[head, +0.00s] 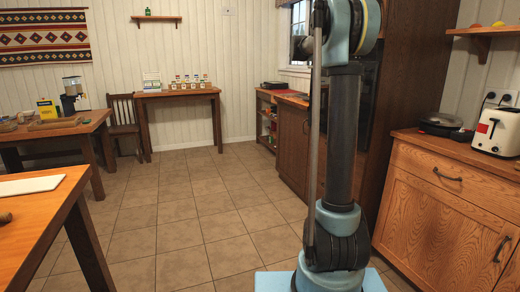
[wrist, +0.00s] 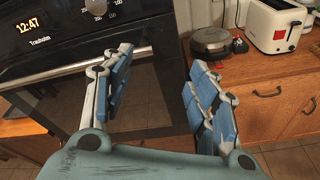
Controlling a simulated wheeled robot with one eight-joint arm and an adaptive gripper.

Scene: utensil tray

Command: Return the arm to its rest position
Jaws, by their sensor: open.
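My arm stands raised in the right half of the head view, and its end is out of that picture. My gripper (wrist: 160,85) shows in the wrist view with its two blue-padded fingers spread wide apart. Nothing is between the fingers. Behind it are an oven front and a wooden counter, both apart from the fingers as far as I can tell.
The oven (wrist: 150,100) has a clock reading 12:47. A toaster (head: 495,131) and a dark round appliance (head: 440,123) stand on the right counter (head: 465,152). A table (head: 50,205) is at the left. The tiled floor (head: 180,235) between is clear.

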